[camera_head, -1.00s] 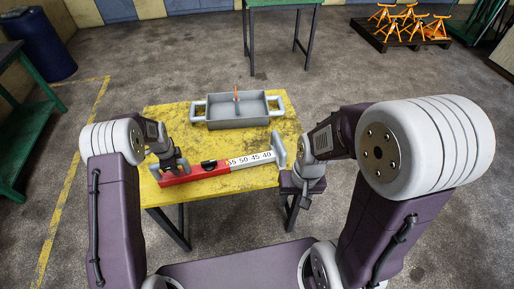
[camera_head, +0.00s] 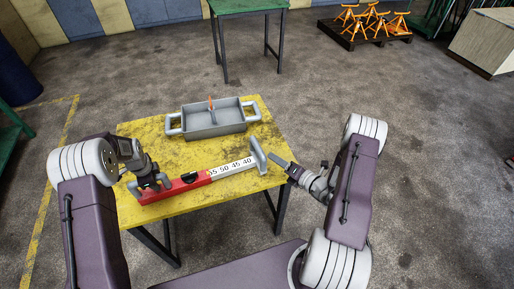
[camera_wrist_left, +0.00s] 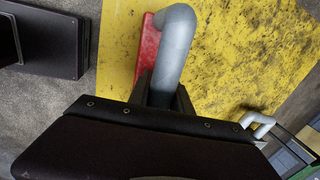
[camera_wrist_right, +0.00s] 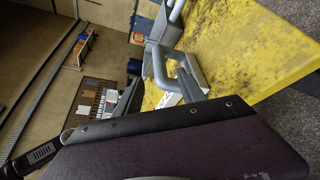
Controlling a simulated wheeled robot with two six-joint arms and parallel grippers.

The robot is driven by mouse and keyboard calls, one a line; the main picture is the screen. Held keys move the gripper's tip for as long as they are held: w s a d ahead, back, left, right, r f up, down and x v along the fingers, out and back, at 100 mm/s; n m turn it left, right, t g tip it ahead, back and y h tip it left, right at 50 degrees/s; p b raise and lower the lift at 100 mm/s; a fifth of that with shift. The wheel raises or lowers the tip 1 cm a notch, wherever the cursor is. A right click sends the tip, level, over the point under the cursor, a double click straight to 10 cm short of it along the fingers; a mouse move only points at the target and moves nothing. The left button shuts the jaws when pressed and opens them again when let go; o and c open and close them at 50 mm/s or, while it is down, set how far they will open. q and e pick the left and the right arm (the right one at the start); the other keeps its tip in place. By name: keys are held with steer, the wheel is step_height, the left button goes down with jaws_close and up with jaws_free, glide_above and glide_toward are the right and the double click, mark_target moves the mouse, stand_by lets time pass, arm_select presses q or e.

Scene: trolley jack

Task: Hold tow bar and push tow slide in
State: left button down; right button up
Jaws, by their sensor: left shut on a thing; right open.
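The tow bar (camera_head: 175,188) is red and lies on the yellow table. Its white slide (camera_head: 235,168), marked with numbers from 55 to 40, sticks out to the right and ends in a grey crosspiece (camera_head: 258,155). My left gripper (camera_head: 150,186) is shut on the bar's grey handle, which also shows between the fingers in the left wrist view (camera_wrist_left: 177,45). My right gripper (camera_head: 287,166) is open and empty, just right of the crosspiece and apart from it. In the right wrist view the grey crosspiece (camera_wrist_right: 160,68) shows beyond the open fingers.
A grey two-handled tray (camera_head: 213,128) with an orange item (camera_head: 211,103) in it stands at the back of the yellow table (camera_head: 150,130). A green table (camera_head: 247,8) and a pallet of orange jack stands (camera_head: 372,22) are farther off. Floor right of the table is clear.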

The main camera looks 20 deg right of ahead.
mark_target(257, 147)
steer(key=x, duration=1.2)
steer(key=shift+a, duration=0.15)
jaws_close()
stand_by(0.8)
